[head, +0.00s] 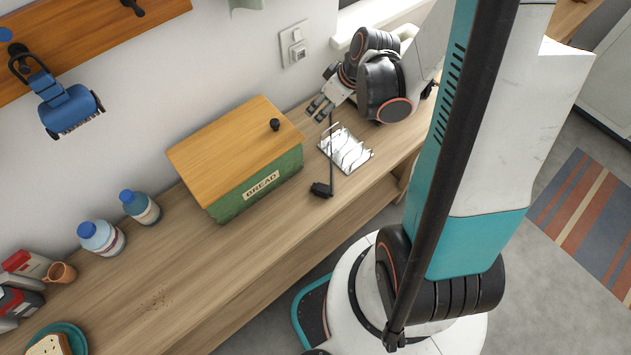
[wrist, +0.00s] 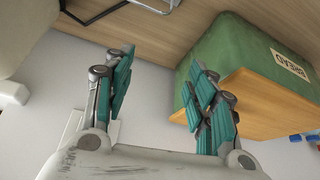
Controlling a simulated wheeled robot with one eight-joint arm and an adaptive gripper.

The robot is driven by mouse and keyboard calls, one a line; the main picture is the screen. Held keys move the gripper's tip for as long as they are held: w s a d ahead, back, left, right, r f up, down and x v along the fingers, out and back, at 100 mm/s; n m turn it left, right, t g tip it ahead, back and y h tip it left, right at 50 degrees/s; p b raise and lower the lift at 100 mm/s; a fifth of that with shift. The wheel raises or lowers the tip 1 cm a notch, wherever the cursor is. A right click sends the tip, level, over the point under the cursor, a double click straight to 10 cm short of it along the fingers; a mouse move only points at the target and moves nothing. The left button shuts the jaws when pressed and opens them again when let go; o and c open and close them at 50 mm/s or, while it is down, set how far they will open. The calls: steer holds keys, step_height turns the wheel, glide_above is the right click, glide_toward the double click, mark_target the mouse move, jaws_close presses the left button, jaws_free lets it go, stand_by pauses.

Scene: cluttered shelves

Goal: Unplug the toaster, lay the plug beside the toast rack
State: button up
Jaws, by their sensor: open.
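The black plug (head: 321,189) lies on the wooden counter, close to the front-left side of the silver wire toast rack (head: 346,150). Its dark cord (head: 331,150) runs back along the rack's left side toward my gripper; the cord also shows at the top of the wrist view (wrist: 98,14), near part of the rack (wrist: 150,6). My gripper (head: 317,108) is open and empty behind the rack, near the wall; in the wrist view its fingers (wrist: 160,92) are wide apart. A cream body (head: 408,36), perhaps the toaster, is mostly hidden behind my arm.
A wall socket plate (head: 294,44) is above the counter. A green bread bin (head: 258,183) with a wooden lid stands left of the rack; it is close to my right fingers in the wrist view (wrist: 240,45). Bottles (head: 102,239) stand farther left.

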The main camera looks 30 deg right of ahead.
steer(key=w+d+r+m+p, duration=0.1)
steer(key=w+d+r+p, duration=0.2)
steer(key=w, duration=0.4)
steer(key=shift+d+r+m+h+p, duration=0.2)
steer(key=shift+r+m+h+p, duration=0.15)
steer(key=shift+m+h+p, duration=0.05)
